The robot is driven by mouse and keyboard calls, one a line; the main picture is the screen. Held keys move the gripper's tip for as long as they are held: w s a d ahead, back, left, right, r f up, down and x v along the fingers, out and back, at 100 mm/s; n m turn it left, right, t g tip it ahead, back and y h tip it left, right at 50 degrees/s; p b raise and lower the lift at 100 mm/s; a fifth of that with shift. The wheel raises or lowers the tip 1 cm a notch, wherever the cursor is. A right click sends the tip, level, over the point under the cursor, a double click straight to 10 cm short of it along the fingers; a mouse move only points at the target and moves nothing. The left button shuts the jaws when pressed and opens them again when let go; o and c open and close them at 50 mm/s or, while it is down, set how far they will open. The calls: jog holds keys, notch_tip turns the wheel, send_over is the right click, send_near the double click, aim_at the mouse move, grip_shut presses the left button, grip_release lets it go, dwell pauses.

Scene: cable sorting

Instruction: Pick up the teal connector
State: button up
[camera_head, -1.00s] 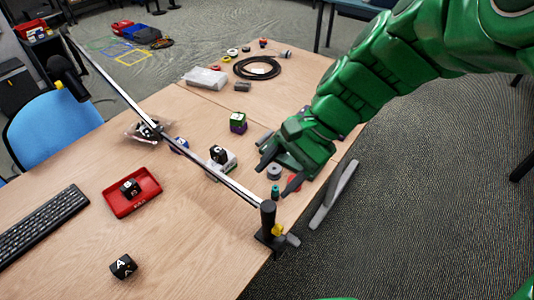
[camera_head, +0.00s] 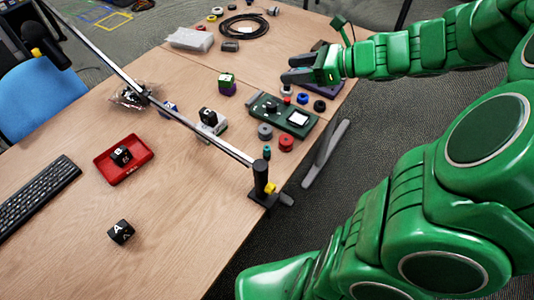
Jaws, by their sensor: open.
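A small teal connector (camera_head: 267,152) stands on the table near its right edge, just above the black clamp post and left of a red spool. My gripper (camera_head: 287,68) is open and empty, its dark fingers pointing left over the far right part of the table. It is well apart from the teal connector, beyond the green device. Nothing is between the fingers.
A grey spool (camera_head: 265,131) and a red spool (camera_head: 286,143) stand close to the connector. A green device (camera_head: 284,114) lies just beyond. The black clamp post (camera_head: 260,178) with its slanted metal bar rises nearby. A red tray (camera_head: 124,160) lies left.

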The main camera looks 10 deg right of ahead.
send_near(267, 148)
jog(key=shift+x, duration=1.15)
jog(key=shift+f+x, duration=0.15)
jog(key=shift+x, duration=1.8)
jog(key=shift+f+x, duration=0.1)
jog(key=shift+x, duration=1.85)
jog(key=shift+d, duration=0.1)
jog(key=c, duration=1.1)
